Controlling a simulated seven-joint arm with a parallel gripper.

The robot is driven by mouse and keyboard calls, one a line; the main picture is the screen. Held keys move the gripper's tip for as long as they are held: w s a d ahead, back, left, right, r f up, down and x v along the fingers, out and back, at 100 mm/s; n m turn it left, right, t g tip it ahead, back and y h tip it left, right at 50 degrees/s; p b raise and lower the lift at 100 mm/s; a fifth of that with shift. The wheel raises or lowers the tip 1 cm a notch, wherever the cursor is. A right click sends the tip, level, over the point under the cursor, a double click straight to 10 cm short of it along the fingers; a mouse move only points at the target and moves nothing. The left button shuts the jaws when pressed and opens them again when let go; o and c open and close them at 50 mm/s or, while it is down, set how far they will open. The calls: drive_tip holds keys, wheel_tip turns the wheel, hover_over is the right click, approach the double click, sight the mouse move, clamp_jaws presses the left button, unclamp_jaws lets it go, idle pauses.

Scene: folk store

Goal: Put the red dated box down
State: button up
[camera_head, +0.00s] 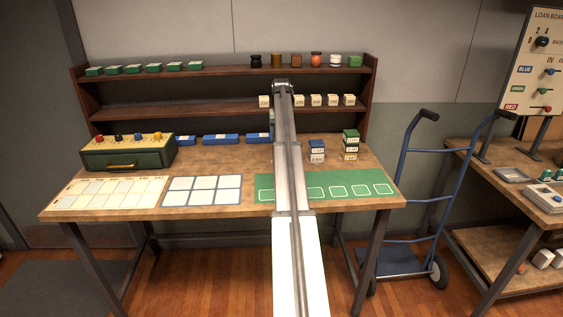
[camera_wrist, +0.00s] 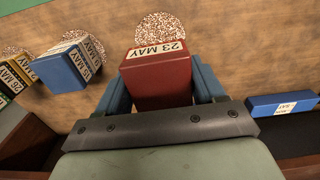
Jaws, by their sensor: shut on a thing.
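In the wrist view a red box (camera_wrist: 155,82) with a white "23 MAY" label sits between the two blue fingers of my gripper (camera_wrist: 163,86), which is shut on it. The box is over the wooden table top (camera_wrist: 245,60), beside a speckled round patch (camera_wrist: 160,27). I cannot tell whether its underside touches the table. In the head view my arm hides the gripper and the red box.
A blue dated box (camera_wrist: 62,70) and a yellow one (camera_wrist: 17,68) stand left in the wrist view. In the head view a blue-topped stack (camera_head: 317,146) and a green-topped stack (camera_head: 351,138) stand right of my arm. The shelf (camera_head: 190,112) is behind.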

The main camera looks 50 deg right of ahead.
drive_tip(key=shift+w+d+f, duration=0.1)
drive_tip(key=shift+f, duration=4.9)
drive_tip(key=shift+f, duration=0.15)
drive_tip(key=o, duration=1.1)
wheel_tip(320, 180, up, 12)
drive_tip(key=shift+r, duration=0.15)
